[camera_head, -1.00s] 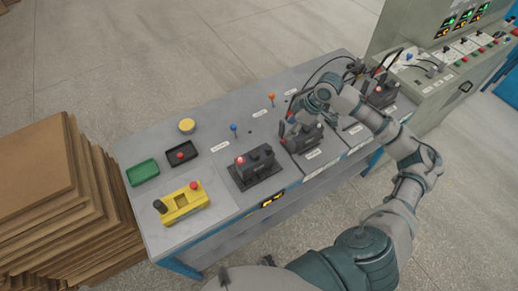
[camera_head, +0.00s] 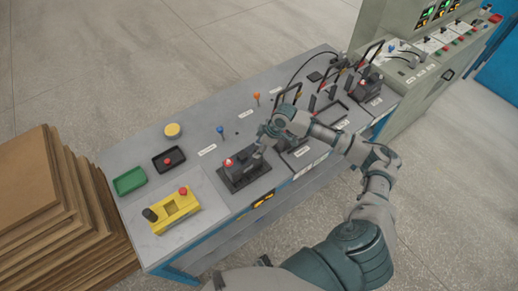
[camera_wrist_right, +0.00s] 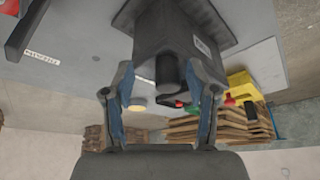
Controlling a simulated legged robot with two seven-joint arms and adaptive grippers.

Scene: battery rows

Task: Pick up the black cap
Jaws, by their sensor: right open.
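A dark battery block (camera_head: 245,172) with a red cap (camera_head: 228,162) stands on the bench. My right gripper (camera_head: 261,150) is at its right end, with the arm hiding part of the block's top. In the right wrist view, a black cap (camera_wrist_right: 168,70) stands out from the block (camera_wrist_right: 178,32), between the two fingers of the open right gripper (camera_wrist_right: 166,88). The fingers show gaps on both sides of the cap. Another black cap (camera_head: 150,214) sits on a yellow holder (camera_head: 174,208) beside a red cap (camera_head: 184,191). My left gripper is out of view.
A green tray (camera_head: 129,180), a black tray (camera_head: 168,160) with a red piece, and a yellow disc (camera_head: 172,130) lie on the grey bench (camera_head: 205,185). Blue and orange pins stand behind the block. More dark blocks with upright handles crowd the right side. Stacked boards stand left.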

